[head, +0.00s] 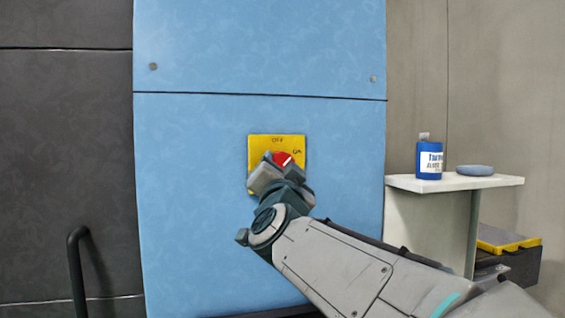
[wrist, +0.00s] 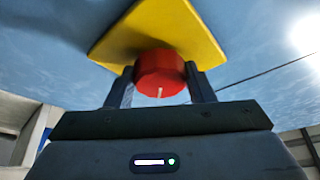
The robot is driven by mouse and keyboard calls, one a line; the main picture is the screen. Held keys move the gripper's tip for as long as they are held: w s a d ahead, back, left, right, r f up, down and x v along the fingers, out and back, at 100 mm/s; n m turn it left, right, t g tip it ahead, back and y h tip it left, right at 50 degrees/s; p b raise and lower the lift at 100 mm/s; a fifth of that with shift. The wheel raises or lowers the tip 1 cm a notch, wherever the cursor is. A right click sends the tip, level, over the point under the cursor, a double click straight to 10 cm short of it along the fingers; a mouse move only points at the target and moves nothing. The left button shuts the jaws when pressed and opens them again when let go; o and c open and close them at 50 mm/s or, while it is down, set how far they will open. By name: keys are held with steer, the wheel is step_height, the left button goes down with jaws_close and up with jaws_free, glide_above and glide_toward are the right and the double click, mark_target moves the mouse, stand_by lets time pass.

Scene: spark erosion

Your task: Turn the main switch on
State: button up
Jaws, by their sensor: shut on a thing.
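The main switch is a red rotary knob (head: 282,158) on a yellow plate (head: 257,145) fixed to the blue panel. The plate reads OFF at the top and ON at the upper right. A white mark on the knob points toward the upper right, near ON. My gripper (head: 279,168) is at the knob and covers its lower part in the head view. In the wrist view the red knob (wrist: 159,72) sits between the two fingers (wrist: 160,86), which are shut on its sides. The yellow plate (wrist: 160,28) is behind it.
A white shelf (head: 455,183) at the right holds a blue bottle (head: 429,163) and a grey-blue round object (head: 475,170). A yellow-topped dark case (head: 508,240) is below it. A dark bar handle (head: 76,265) stands at the left. The blue panel (head: 190,200) around the plate is clear.

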steer(key=shift+a+r+m+g+h+p, duration=0.1)
steer(key=shift+m+g+h+p, duration=0.4)
steer(key=shift+m+p, duration=0.9)
steer(key=shift+r+m+g+h+p, duration=0.1)
steer(key=shift+m+g+h+p, duration=0.55)
steer(key=shift+m, duration=1.3)
steer(key=shift+a+r+m+g+h+p, duration=0.1)
steer(key=shift+m+g+h+p, duration=0.2)
steer(key=shift+m+p, duration=1.15)
steer(key=shift+f+m, duration=0.1)
steer(key=shift+m, duration=0.4)
steer(key=o, duration=1)
steer(key=shift+c, duration=0.2)
steer(key=s+a+b, duration=0.1)
steer(key=s+b, duration=0.2)
steer(key=s, duration=1)
steer(key=shift+s+a+f, duration=0.25)
steer(key=shift+s+f, duration=0.1)
steer(key=shift+s, duration=0.05)
